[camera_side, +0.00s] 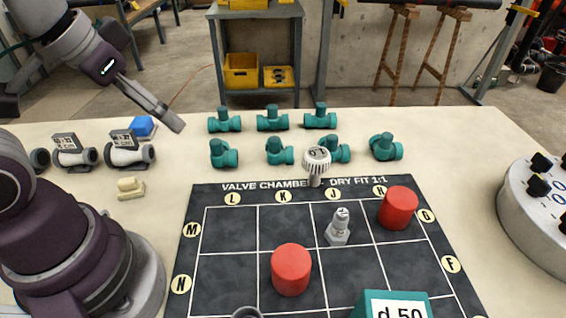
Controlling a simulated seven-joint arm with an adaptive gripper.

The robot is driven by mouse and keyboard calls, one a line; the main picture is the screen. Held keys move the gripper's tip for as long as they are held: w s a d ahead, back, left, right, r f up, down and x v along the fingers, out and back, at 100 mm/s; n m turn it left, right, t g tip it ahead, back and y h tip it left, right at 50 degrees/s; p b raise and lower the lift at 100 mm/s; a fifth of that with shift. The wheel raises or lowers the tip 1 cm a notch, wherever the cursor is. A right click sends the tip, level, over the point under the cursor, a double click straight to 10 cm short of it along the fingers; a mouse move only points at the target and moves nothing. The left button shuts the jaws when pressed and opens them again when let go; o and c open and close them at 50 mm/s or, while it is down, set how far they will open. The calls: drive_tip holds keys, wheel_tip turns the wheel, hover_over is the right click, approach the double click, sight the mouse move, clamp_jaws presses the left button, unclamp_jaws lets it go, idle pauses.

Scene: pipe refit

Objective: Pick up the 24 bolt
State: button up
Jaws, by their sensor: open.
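No label reading 24 can be made out. A white ribbed-headed bolt-like piece (316,162) stands head up at the back edge of the black board, its top mark too small to read surely. A small grey piece (338,228) with a narrow upper part stands on the board below and right of it; its marking is also unclear. My gripper (176,123) is open and empty, high at the left, pointing down and right. It is apart from both pieces, left of the teal fittings.
The black board (225,240) carries two red cylinders (291,269), (398,208) and a teal block marked d 50 (393,304). Several teal tee fittings (273,118) stand behind it. Wheeled grey devices (128,150), a blue block (142,126) and a beige block (130,187) lie left.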

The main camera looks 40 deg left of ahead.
drive_tip(key=m+g+h, duration=0.4)
drive_tip(key=m, duration=0.9)
approach(336, 214)
drive_tip(key=f, duration=0.1)
drive_tip(key=x, duration=1.1)
drive_tip(key=shift+d, duration=0.3)
drive_tip(key=shift+r, duration=0.1)
drive_tip(key=shift+c, duration=0.4)
clamp_jaws()
